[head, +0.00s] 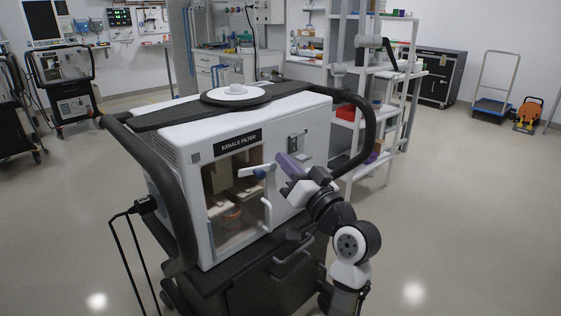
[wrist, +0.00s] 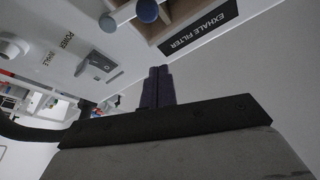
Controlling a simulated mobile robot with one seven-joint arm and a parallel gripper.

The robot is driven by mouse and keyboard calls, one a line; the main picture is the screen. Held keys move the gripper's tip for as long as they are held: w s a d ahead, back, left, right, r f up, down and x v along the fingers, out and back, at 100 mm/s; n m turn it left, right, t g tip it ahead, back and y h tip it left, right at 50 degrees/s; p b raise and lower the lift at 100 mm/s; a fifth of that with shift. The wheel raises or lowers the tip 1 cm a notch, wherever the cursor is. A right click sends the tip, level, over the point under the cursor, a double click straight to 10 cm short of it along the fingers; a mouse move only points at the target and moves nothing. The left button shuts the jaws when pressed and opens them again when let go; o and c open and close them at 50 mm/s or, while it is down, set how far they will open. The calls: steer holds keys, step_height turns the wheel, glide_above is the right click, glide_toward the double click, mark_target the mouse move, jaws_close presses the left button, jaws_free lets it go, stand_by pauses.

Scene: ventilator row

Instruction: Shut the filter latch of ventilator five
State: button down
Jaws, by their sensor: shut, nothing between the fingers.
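A white ventilator (head: 300,120) with an EXHALE FILTER label (head: 238,141) stands in front of me; I read no number on it. Below the label is an open-looking window (head: 222,185) with tan filter parts inside. The filter latch (head: 258,172), a pale lever with a blue knob, sticks out level across the window's right side. It also shows at the top of the wrist view (wrist: 128,13). My gripper (head: 281,157), with purple fingers, is just right of the latch, apart from it. Its fingers are shut and empty in the wrist view (wrist: 159,70).
A metal switch plate (head: 298,146) is right of the window. Thick black handles (head: 365,130) curve around both sides of the ventilator. A white shelf rack (head: 345,95) stands behind it on the right.

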steer(key=b+v, duration=0.1)
steer(key=v, duration=0.5)
steer(key=shift+f+b, duration=0.2)
steer(key=shift+b, duration=0.1)
steer(key=shift+s, duration=0.15)
